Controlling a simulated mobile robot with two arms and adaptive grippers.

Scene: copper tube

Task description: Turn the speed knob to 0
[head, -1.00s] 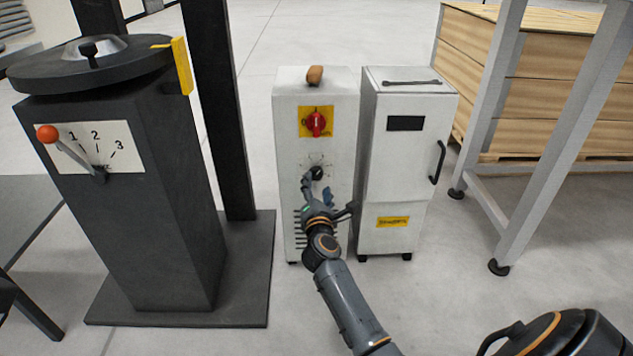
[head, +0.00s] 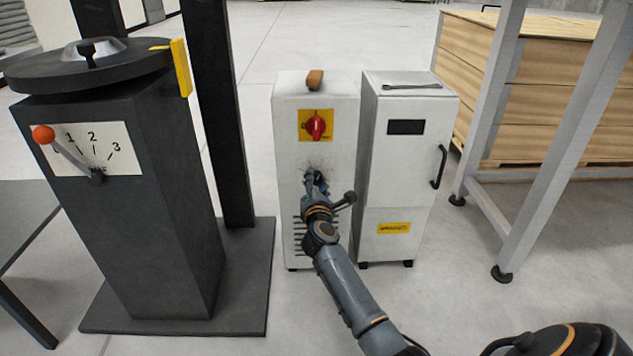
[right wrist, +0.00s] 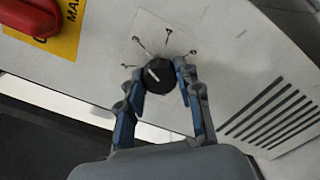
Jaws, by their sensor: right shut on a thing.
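The speed knob (right wrist: 160,77) is round and black with a short white pointer line, on the front of a white cabinet (head: 287,135). In the right wrist view the pointer slants to the upper left; the small dial marks around it are too small to read. My right gripper (right wrist: 158,78) is shut on the knob, one finger on each side of it. In the head view my right gripper (head: 316,180) covers most of the knob. My left gripper is not in view.
A red switch on a yellow plate (head: 317,125) sits above the knob. A second white cabinet (head: 398,165) stands close on the right.

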